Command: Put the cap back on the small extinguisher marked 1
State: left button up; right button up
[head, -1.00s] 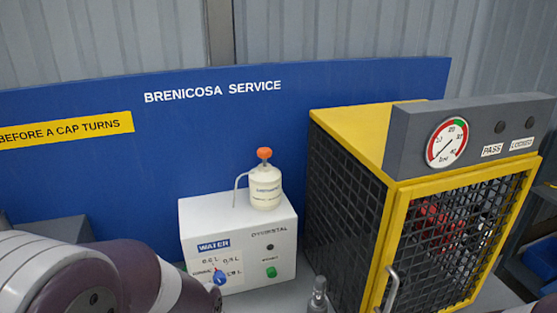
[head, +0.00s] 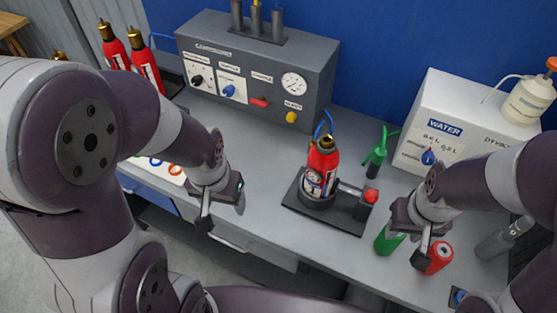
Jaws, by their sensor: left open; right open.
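The small red extinguisher marked 1 (head: 321,168) stands upright in a round dark holder on a black base plate (head: 337,222). Its neck looks brass, with a blue loop at the top. A clamp with a red knob (head: 370,196) sits beside it on the plate. A green handled head (head: 377,152) stands on a dark post behind right; I cannot tell whether it is the cap. My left gripper (head: 222,207) is open and empty, left of the extinguisher. My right gripper (head: 436,232) is open, above a red cylinder (head: 440,257) and beside a green one (head: 388,238).
A grey control box (head: 260,75) with a gauge stands behind. Two larger red extinguishers (head: 146,72) are at back left. A white water box (head: 446,113) with a pump bottle (head: 527,100) is at right. Bench space left of the plate is clear.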

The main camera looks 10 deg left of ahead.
aim_at(320, 172)
jog(key=u, duration=1)
jog(key=z, duration=1.45)
jog(key=j+z, duration=0.6)
jog(key=z, duration=0.15)
jog(key=k+j+z, duration=0.1)
jog(key=j+z, duration=0.15)
jog(key=z, duration=0.15)
jog(key=k+j+z, duration=0.15)
jog(key=z, duration=0.25)
jog(key=k+j+z, duration=0.1)
jog(key=k+j, duration=0.25)
jog(key=j, duration=0.15)
jog(key=k+j, duration=0.35)
jog(key=j, duration=0.15)
jog(key=i+z, duration=0.05)
